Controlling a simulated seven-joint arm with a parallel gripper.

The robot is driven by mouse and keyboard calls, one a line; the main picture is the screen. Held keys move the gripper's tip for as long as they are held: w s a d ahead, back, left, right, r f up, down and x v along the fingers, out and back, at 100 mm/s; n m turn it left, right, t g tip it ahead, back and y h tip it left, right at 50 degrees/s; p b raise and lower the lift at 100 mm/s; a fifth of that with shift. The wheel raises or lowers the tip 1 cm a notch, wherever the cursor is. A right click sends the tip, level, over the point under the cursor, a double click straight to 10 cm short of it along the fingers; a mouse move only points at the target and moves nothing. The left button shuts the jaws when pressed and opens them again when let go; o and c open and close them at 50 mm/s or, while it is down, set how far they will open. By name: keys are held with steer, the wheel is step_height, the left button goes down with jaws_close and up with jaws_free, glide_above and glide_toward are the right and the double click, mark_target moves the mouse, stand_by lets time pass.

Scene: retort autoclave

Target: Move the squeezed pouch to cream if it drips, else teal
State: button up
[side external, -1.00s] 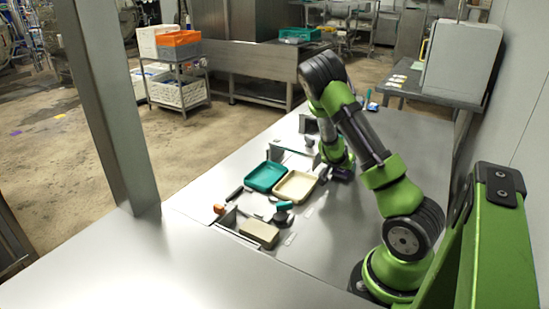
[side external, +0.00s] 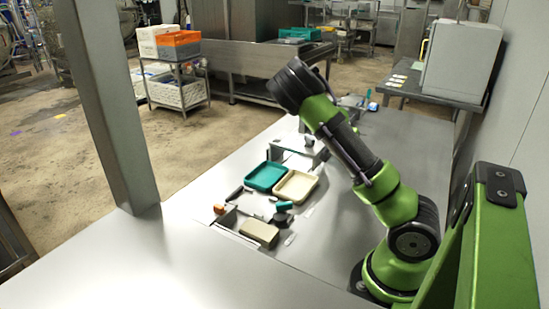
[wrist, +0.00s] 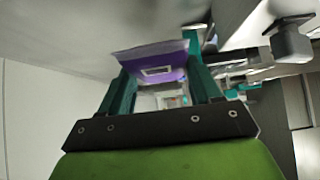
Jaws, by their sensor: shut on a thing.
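My gripper (wrist: 160,75) shows in the wrist view with its two teal fingers shut on a purple pouch (wrist: 150,57) with a pale label. The pouch spans the gap between the fingertips. I cannot make out any drip on it. In the side view my gripper and the pouch are hidden behind my raised arm. The teal tray (side external: 265,176) and the cream tray (side external: 296,186) stand side by side on the steel table, teal to the left. Both look empty.
A beige block (side external: 260,233), a dark tool with a teal handle (side external: 284,206) and an orange-tipped item (side external: 219,209) lie in front of the trays. Low metal fixtures stand behind the trays. The table's near part is clear.

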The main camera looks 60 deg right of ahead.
steer(key=shift+r, duration=0.75)
steer(key=shift+r+n+t, duration=0.5)
steer(key=shift+r+n, duration=0.1)
steer(key=shift+r, duration=0.1)
steer(key=r+n+t, duration=0.2)
steer(key=r, duration=0.1)
steer(key=shift+w+d+r+n+y, duration=0.2)
steer(key=shift+n+y, duration=0.1)
steer(key=shift+n, duration=0.1)
steer(key=shift+w+a+r+n+t, duration=0.15)
steer(key=shift+w+r+n+t, duration=0.1)
steer(key=shift+n+t, duration=0.25)
steer(key=w+a+r+n+t+y, duration=0.2)
steer(key=w+a+n+t+y, duration=0.2)
steer(key=w+a+n, duration=0.7)
steer(key=w+a+r+n+t+y, duration=0.1)
steer(key=w+a+r+y, duration=0.15)
steer(key=a, duration=0.85)
steer(key=w+a+r+n+y, duration=0.15)
steer(key=a+r, duration=0.25)
steer(key=a, duration=0.7)
steer(key=s+a+f, duration=0.4)
steer(key=a+f, duration=0.1)
steer(key=a, duration=0.2)
steer(key=shift+s+a+f+y, duration=0.15)
steer(key=shift+a+f+y, duration=0.1)
steer(key=shift+y, duration=0.15)
